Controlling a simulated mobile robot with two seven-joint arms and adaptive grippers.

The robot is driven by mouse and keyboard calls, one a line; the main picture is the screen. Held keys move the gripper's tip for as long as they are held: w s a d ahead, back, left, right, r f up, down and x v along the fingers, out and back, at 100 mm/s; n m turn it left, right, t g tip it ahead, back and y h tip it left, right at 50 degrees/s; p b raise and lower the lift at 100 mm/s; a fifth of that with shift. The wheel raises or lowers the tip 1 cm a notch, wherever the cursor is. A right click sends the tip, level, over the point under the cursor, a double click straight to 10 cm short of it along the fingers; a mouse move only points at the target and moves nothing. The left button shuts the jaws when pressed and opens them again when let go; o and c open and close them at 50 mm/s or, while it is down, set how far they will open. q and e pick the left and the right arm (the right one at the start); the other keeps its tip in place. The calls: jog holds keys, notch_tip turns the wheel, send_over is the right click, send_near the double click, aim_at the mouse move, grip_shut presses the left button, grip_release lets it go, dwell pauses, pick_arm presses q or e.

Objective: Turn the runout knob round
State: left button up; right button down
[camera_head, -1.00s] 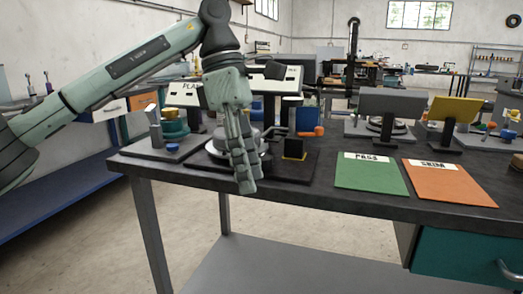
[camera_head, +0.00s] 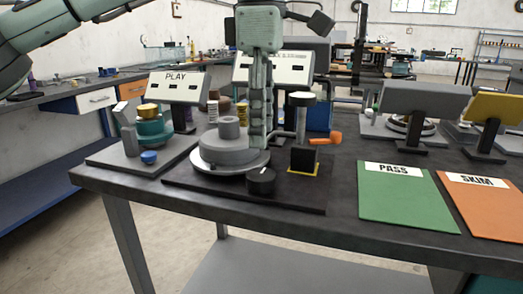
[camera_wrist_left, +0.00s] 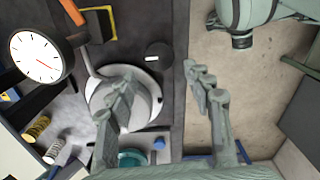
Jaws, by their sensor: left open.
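The runout knob is a short black cylinder (camera_head: 261,181) with a white mark on top, at the front edge of the dark runout base (camera_head: 310,197). It also shows in the left wrist view (camera_wrist_left: 159,55), its white mark facing the camera. Beside it is the grey round turntable (camera_head: 230,155) with a stepped hub, also in the left wrist view (camera_wrist_left: 140,112). My left gripper (camera_head: 260,147) points straight down above the base, beside the hub. In the left wrist view its two fingers (camera_wrist_left: 160,72) are spread and empty, with the knob in line with the gap between them. My right gripper is not in view.
A dial gauge with a red needle (camera_wrist_left: 38,55) stands close to the turntable. An orange part (camera_head: 325,138) sticks out behind its post. The play station with a blue button (camera_head: 149,157) is to the left. Green PASS (camera_head: 405,200) and orange SKIM (camera_head: 485,205) mats lie flat at right.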

aim_at(261, 174)
pick_arm(q)
jog(key=shift+w+f, duration=0.1)
jog(key=shift+w, duration=0.25)
jog(key=f, duration=0.5)
jog(key=shift+s+f, duration=0.35)
jog(key=shift+f, duration=0.85)
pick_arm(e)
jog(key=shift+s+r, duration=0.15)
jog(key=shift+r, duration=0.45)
pick_arm(q)
jog(key=shift+c, duration=0.4)
jog(key=c, duration=0.8)
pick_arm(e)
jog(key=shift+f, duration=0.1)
